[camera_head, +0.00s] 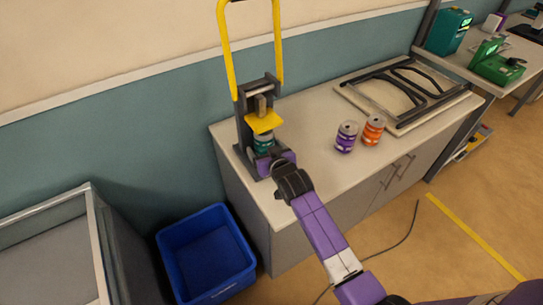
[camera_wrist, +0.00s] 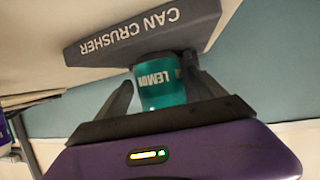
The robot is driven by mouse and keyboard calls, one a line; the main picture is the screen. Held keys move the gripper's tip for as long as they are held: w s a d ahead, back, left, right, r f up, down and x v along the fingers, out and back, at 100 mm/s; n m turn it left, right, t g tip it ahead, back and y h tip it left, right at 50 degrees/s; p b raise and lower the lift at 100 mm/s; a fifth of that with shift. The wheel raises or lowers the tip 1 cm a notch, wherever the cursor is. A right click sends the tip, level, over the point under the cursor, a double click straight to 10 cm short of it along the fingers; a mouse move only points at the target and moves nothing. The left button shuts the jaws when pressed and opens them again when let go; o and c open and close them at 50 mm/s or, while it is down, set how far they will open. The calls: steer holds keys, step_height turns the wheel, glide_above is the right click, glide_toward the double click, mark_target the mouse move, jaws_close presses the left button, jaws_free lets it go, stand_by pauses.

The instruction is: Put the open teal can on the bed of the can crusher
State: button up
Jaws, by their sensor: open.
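The teal can (camera_wrist: 160,84), with "LEMON" lettering, is against the dark grey base of the can crusher (camera_wrist: 145,32) in the wrist view, which appears turned over. In the head view the teal can (camera_head: 263,142) stands in the crusher's frame (camera_head: 245,130), below the yellow plate (camera_head: 264,122). My gripper (camera_wrist: 160,95) is open, with one finger on each side of the can. Whether the fingers touch it is unclear. The can's top is hidden in the wrist view, and my gripper (camera_head: 275,160) partly covers the crusher base in the head view.
A purple can (camera_head: 346,137) and an orange can (camera_head: 373,130) stand on the counter to the right. The crusher's yellow handle (camera_head: 225,50) is raised. A blue bin (camera_head: 206,256) sits on the floor at lower left.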

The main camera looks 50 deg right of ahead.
steer(key=shift+n+t+y, duration=0.3)
steer(key=shift+n+y, duration=0.3)
steer(key=s+a, duration=0.3)
steer(key=s, duration=0.1)
steer(key=s+a+r, duration=0.1)
steer(key=s+a, duration=0.3)
steer(key=s, duration=0.1)
steer(key=s+a+r, duration=0.1)
steer(key=s+a, duration=0.2)
steer(key=s, duration=0.2)
steer(key=shift+s+a+r, duration=0.15)
steer(key=shift+s+r, duration=0.1)
steer(key=s+a+r+n+y, duration=0.1)
steer(key=s+a+r, duration=0.2)
steer(key=s, duration=0.5)
steer(key=s+a+r+n+t+y, duration=0.1)
steer(key=s+a+r+y, duration=0.1)
steer(key=s+a+r, duration=0.2)
steer(key=s+a+r+n+t+y, duration=0.1)
steer(key=s+a+r, duration=0.3)
steer(key=s, duration=0.9)
steer(key=a+n, duration=0.1)
steer(key=a, duration=0.2)
steer(key=shift+a+r+y, duration=0.15)
steer(key=shift+y, duration=0.25)
